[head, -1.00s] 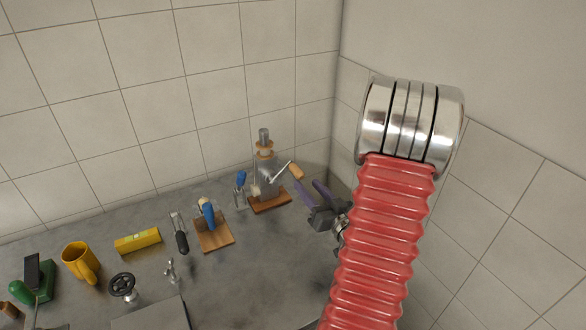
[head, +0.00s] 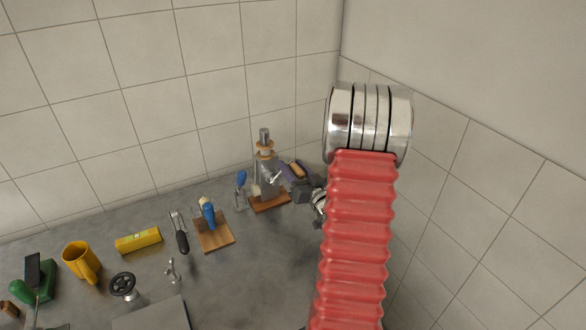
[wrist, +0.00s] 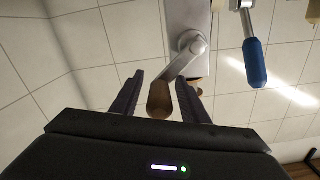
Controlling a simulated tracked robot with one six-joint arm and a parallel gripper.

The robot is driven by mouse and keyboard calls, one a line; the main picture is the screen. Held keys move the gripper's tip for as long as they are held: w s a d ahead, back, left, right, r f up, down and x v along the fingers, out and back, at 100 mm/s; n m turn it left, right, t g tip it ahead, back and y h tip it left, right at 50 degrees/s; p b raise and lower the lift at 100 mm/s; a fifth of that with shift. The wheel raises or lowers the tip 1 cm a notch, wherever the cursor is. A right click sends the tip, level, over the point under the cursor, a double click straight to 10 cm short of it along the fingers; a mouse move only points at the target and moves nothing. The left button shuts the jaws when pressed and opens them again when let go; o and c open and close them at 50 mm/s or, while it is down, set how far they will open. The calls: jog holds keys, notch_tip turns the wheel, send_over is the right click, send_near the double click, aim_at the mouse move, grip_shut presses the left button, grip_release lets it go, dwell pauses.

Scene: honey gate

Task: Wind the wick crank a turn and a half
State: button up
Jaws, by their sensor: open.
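The wick crank is a metal arm (wrist: 183,62) with a wooden handle (wrist: 160,100), on a grey metal device (head: 265,178) with a wooden base (head: 269,202) against the back corner. My gripper (wrist: 159,94) is open, with its two dark purple fingers on either side of the handle in the wrist view. I cannot tell whether either finger touches the handle. In the head view my gripper (head: 293,172) is at the right of the device, and its fingers partly cover the crank.
A blue-handled tool (head: 240,185) stands just left of the device; its handle also shows in the wrist view (wrist: 255,63). A wooden board (head: 216,236), a yellow level (head: 138,240), a yellow mug (head: 80,260) and a black handwheel (head: 123,286) lie further left. Tiled walls close the corner.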

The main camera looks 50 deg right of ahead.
jog(key=shift+c, duration=0.5)
grip_shut()
jog(key=shift+s+d+f, duration=0.2)
jog(key=shift+d, duration=0.1)
